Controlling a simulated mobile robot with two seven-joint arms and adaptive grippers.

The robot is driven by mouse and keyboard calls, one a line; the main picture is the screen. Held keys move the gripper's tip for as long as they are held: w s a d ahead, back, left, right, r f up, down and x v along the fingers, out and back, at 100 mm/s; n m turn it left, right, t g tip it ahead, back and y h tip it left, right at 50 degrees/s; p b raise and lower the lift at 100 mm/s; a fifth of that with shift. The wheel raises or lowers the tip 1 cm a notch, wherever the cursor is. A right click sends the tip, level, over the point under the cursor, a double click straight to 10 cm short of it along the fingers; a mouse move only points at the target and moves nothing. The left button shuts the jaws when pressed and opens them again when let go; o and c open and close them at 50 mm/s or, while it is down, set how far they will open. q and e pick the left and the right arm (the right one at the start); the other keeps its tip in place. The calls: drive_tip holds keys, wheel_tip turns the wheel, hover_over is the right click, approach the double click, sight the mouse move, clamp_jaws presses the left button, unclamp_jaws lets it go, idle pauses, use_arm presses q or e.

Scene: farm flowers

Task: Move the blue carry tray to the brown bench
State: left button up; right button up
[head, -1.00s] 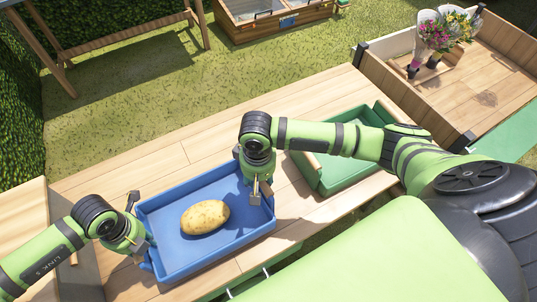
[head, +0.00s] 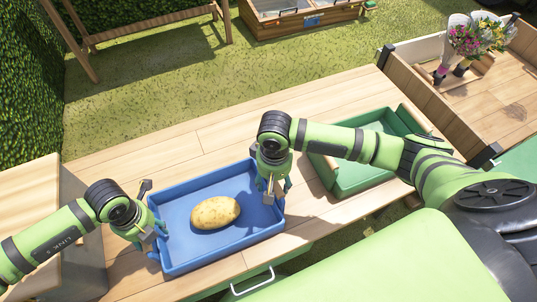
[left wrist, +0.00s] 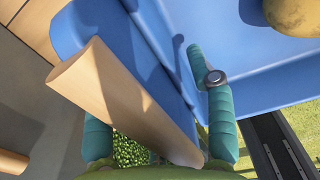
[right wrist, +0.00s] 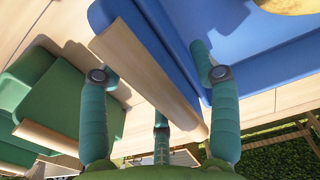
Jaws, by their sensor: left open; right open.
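The blue carry tray (head: 184,262) lies on a light wooden table (head: 318,232) with a potato (head: 215,212) in it. Its two end handles are pale wooden bars. My left gripper (head: 152,236) is at the tray's left end. In the left wrist view its open fingers straddle the handle (left wrist: 120,100). My right gripper (head: 271,188) is at the right end. In the right wrist view its open fingers straddle the other handle (right wrist: 145,75). Neither gripper is shut on its handle. A brown wooden bench-like frame (head: 150,27) stands on the grass at upper left.
A green tray (head: 350,178) stands to the right of the blue tray on the same table. A wooden planter box (head: 440,108) with wrapped flowers (head: 470,38) is at upper right. A wooden cold frame (head: 300,22) stands at the back. Open grass (head: 230,75) lies between.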

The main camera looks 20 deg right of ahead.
use_arm(q)
wheel_tip(320, 180, up, 11)
drive_tip(key=shift+a+f, duration=0.1)
use_arm(e)
drive_tip(key=shift+r, duration=0.1)
wheel_tip(320, 180, up, 12)
drive_tip(key=shift+f, duration=0.1)
idle(0.3)
idle(0.4)
